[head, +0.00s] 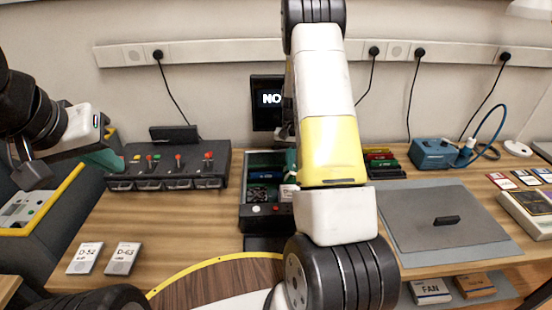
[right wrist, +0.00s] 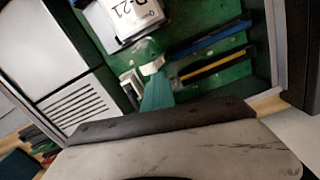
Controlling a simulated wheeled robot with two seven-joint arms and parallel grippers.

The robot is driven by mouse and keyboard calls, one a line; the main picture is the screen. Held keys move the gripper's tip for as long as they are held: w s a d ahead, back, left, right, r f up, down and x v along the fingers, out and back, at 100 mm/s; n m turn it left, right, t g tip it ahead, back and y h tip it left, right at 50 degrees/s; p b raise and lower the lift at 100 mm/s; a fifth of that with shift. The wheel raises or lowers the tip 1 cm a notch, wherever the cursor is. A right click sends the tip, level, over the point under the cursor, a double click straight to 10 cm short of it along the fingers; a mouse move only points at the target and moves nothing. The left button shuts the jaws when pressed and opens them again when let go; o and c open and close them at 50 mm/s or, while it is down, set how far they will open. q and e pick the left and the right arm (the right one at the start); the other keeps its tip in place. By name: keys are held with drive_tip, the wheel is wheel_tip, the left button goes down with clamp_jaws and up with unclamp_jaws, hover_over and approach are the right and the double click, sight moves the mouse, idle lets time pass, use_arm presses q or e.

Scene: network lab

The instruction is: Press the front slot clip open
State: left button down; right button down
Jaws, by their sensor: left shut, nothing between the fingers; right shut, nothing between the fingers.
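An open device case (head: 247,212) with a green board stands mid-table, partly hidden behind my right arm. The right wrist view shows its green board (right wrist: 207,72), with a blue-edged slot (right wrist: 210,42) and a yellow-and-black one (right wrist: 214,66) side by side. A small pale clip (right wrist: 152,68) sits near their left ends; I cannot tell which slot it belongs to. My right gripper's teal fingertips (right wrist: 157,90) are shut and empty, right at this clip; contact is unclear. My left gripper (head: 106,160) is shut and empty, raised at the left, away from the case.
A white module marked D-21 (right wrist: 128,18) sits beside the slots. A dark switch box (head: 170,168) stands left of the case, and a grey mat (head: 440,215) lies right of it. Two white boxes (head: 85,258) lie front left. A small screen (head: 268,100) stands behind.

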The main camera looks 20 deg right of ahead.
drive_tip(key=s+a+r+n+t, duration=0.1)
drive_tip(key=s+a+r, duration=0.2)
drive_tip(key=r, duration=0.6)
drive_tip(key=s+a+r+n+t+y, duration=0.1)
drive_tip(key=s+a+r, duration=0.2)
drive_tip(key=s+r, duration=0.2)
drive_tip(key=s+a+r+t, duration=0.1)
drive_tip(key=s+a+r, duration=0.2)
drive_tip(key=r, duration=0.9)
drive_tip(key=shift+s+r+n, duration=0.3)
drive_tip(key=shift+s+n, duration=0.1)
drive_tip(key=shift+s, duration=0.4)
